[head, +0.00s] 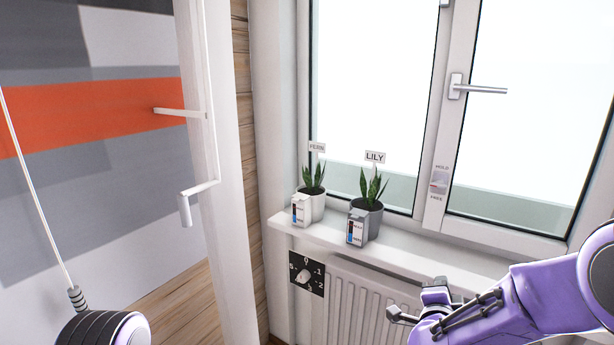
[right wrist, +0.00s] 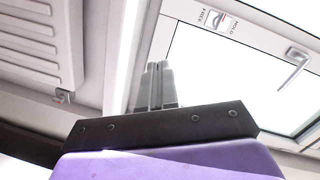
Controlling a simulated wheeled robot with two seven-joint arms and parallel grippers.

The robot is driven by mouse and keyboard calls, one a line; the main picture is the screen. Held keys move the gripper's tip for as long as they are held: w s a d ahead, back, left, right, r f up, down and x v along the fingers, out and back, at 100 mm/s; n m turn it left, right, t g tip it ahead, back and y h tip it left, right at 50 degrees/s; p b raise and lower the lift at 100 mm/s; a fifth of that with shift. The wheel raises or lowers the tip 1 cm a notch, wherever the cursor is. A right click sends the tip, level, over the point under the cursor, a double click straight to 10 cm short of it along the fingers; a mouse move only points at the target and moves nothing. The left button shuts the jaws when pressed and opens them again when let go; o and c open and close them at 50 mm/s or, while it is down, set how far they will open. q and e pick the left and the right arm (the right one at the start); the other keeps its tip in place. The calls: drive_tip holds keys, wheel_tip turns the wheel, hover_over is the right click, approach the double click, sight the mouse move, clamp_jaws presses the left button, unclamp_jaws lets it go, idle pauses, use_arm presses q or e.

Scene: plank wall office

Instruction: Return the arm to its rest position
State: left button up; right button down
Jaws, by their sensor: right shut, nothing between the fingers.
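My right arm comes in from the right in the head view, purple with dark joints. Its right gripper (head: 394,315) is held out in front of the radiator, below the windowsill, and holds nothing. In the right wrist view the two grey fingers (right wrist: 157,84) stand side by side, pressed together, with the window behind them. My left gripper is not in view.
A windowsill (head: 410,250) bears two potted plants, labelled fern (head: 312,205) and lily (head: 366,218). A radiator (head: 350,300) with a numbered dial (head: 305,275) is below. A window handle (head: 480,90) is above. An open door (head: 215,250) stands left.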

drive_tip(key=s+f+n+g+y, duration=0.25)
drive_tip(key=s+f+n, duration=0.25)
drive_tip(key=s+f, duration=0.55)
drive_tip(key=s+f+n+g+y, duration=0.1)
drive_tip(key=s+f+n+g, duration=0.25)
drive_tip(key=s+f, duration=0.7)
drive_tip(key=s+f+n+g, duration=0.1)
drive_tip(key=s+f+g, duration=0.1)
drive_tip(key=s+f, duration=0.4)
drive_tip(key=s+f+n+g, duration=0.2)
drive_tip(key=s+f, duration=0.3)
drive_tip(key=s, duration=0.7)
drive_tip(key=shift+f+g+y, duration=0.35)
drive_tip(key=shift+g+y, duration=0.1)
drive_tip(key=shift+g, duration=0.25)
drive_tip(key=shift+w, duration=0.15)
